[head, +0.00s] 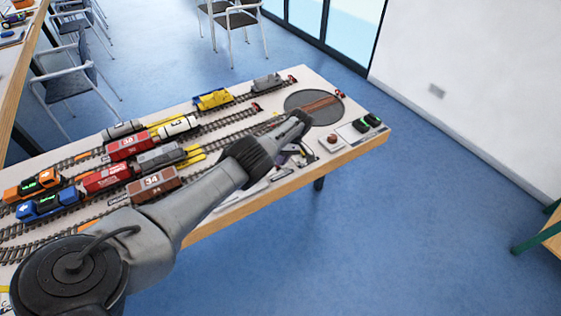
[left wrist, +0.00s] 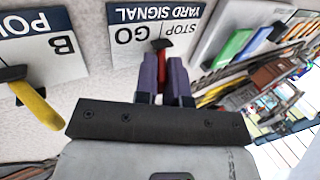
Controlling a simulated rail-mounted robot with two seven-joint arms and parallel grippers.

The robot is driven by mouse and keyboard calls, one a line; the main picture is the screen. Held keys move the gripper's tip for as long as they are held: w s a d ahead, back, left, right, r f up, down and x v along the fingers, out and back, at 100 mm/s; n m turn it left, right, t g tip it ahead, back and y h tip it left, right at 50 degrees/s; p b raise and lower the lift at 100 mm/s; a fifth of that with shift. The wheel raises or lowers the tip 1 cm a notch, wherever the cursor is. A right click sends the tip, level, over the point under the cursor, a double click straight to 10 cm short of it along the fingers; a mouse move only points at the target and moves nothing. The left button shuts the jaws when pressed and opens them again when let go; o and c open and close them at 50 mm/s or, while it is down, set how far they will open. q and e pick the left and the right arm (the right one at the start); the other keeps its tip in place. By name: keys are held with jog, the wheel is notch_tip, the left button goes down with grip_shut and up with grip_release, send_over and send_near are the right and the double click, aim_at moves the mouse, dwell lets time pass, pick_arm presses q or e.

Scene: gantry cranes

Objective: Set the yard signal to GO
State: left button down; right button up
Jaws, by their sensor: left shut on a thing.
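The yard signal plate (left wrist: 150,30) shows upside down in the left wrist view, with GO on the picture's left and STOP on its right. A small red lever (left wrist: 161,49) stands in front of it, near the line between the two words. My left gripper (left wrist: 164,62) has its purple fingers close together on the red lever. In the head view my left gripper (head: 300,158) is low over the table's front edge, partly covered by my arm, and the lever cannot be made out there. My right gripper is in neither view.
A second plate (left wrist: 50,42) marked B has a yellow-handled lever (left wrist: 35,98) left of my gripper in the wrist view. The table (head: 225,213) carries tracks with several wagons, including a brown wagon (head: 153,184).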

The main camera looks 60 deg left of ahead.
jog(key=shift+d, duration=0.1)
pick_arm(q)
jog(key=c, duration=1.2)
grip_release()
